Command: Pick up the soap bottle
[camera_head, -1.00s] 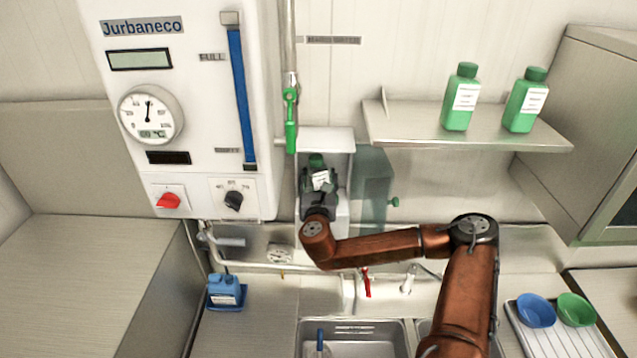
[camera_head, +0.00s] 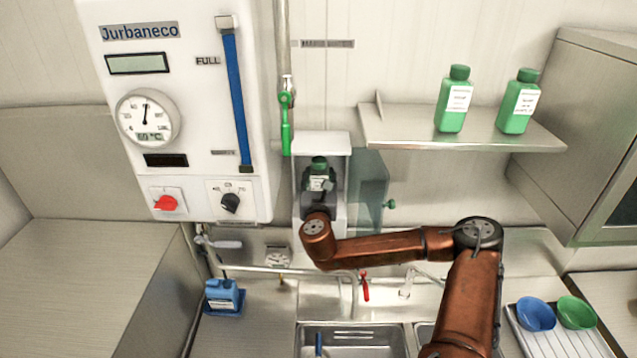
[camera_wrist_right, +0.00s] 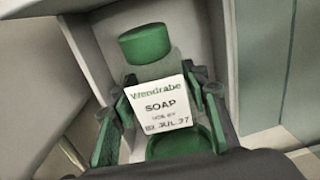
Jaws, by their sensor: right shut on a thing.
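A green soap bottle (camera_head: 319,166) with a dark green cap stands in the open white wall box below the shelf's left end. In the right wrist view its white label reads "SOAP", with the cap (camera_wrist_right: 145,44) above it. My right gripper (camera_head: 319,196) reaches into the box from the front. Its fingers lie on both sides of the bottle and are shut on it. The bottle looks nearly upright. Its base is hidden by the gripper, so I cannot tell whether it touches the box floor. My left gripper is not in view.
The white box (camera_head: 322,143) has side walls close around the gripper, and a translucent greenish panel (camera_head: 371,190) stands at its right. Two more green bottles (camera_head: 454,105) (camera_head: 519,107) stand on the shelf (camera_head: 400,133). The sink (camera_head: 345,335) and a blue container (camera_head: 221,293) are below.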

